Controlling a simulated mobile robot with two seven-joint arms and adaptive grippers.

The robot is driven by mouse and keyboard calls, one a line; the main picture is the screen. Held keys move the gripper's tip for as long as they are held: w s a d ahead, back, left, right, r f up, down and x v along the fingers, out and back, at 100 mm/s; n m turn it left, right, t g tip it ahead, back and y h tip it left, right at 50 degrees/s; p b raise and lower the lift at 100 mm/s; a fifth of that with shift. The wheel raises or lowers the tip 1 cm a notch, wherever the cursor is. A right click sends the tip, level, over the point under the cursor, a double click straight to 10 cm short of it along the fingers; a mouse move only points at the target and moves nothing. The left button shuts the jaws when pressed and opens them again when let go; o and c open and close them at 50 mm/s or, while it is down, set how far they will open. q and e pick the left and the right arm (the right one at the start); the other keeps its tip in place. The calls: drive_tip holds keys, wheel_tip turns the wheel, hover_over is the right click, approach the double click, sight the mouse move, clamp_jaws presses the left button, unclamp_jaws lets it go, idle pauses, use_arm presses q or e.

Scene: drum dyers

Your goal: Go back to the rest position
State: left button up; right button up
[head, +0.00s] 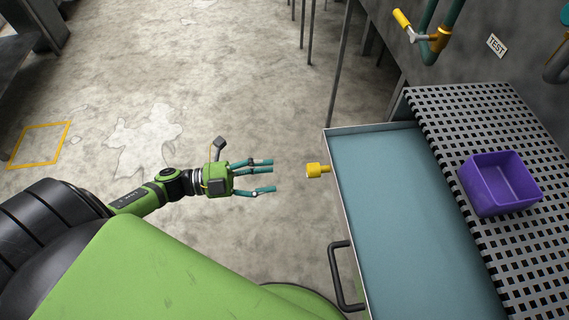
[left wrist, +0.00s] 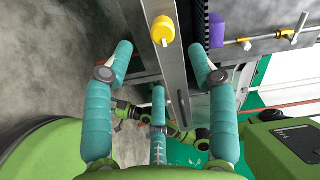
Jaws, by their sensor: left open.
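My left gripper (head: 264,176) reaches out over the bare floor in the head view, its teal fingers spread apart and nothing between them. In the left wrist view its fingers (left wrist: 165,75) are also apart and empty. A yellow knob (head: 316,170) sticks out from the side of the blue tray to the right of the fingertips, with a gap between. The knob also shows in the left wrist view (left wrist: 163,31), near the top centre. My right gripper does not show clearly in either view.
The blue tray (head: 385,190) with a dark handle (head: 340,276) stands to the right. Beside it, a purple bin (head: 490,205) sits on a perforated metal surface (head: 450,105). A yellow-handled valve (head: 402,19) is on the wall. The floor (head: 220,80) left of the tray is mostly clear.

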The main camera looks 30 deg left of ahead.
use_arm(q)
drive_tip(key=shift+s+a, duration=0.35)
drive_tip(key=shift+a, duration=0.2)
